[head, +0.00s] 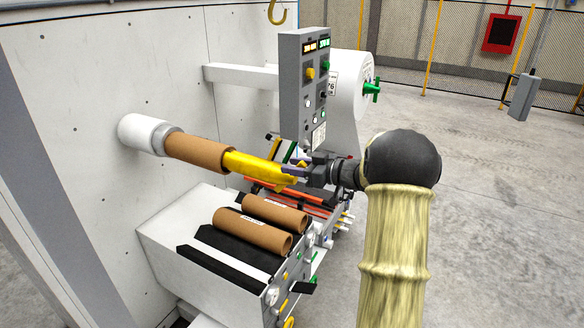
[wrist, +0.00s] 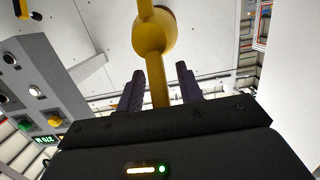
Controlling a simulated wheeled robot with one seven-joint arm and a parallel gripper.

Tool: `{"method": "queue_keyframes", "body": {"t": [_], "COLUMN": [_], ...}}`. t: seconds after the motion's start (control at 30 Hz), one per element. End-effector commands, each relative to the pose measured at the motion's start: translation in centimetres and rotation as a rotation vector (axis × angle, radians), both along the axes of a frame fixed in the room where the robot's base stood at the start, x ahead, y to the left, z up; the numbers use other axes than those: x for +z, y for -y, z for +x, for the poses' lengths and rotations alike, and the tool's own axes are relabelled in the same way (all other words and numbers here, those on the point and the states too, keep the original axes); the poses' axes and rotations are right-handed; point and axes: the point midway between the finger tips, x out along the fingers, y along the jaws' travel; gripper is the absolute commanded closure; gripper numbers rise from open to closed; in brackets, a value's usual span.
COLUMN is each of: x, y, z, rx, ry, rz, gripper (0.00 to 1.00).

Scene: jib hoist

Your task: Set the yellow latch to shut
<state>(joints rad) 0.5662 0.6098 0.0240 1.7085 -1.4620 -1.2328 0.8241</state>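A yellow latch (head: 255,166) extends from the end of the brown cardboard core on the wall shaft, pointing right toward my gripper. In the wrist view it is a yellow bar with a round ball-like part (wrist: 153,33), running down between the fingers. My gripper (head: 292,171) is at the latch's outer end. In the wrist view my gripper's (wrist: 160,88) two dark fingers stand apart on either side of the bar, with a gap showing on each side. The latch's near end is hidden behind the gripper body.
A grey control panel (head: 305,90) hangs just behind and above my gripper. A machine bench with two brown cores (head: 252,232) sits below. A white roll (head: 347,100) with a green knob stands behind. The floor at the right (head: 490,200) is clear.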

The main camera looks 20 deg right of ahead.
Motion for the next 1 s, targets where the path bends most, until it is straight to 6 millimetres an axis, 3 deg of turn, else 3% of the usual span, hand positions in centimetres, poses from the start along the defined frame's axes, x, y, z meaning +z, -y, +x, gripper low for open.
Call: {"method": "queue_keyframes", "body": {"t": [0.7, 1.0], "x": [1.5, 2.2], "y": [8.8, 10.4], "z": [-10.4, -12.4], "rx": [-0.004, 0.0], "ry": [0.0, -0.001], "rz": [-0.003, -0.001], "gripper": [0.64, 0.64]}}
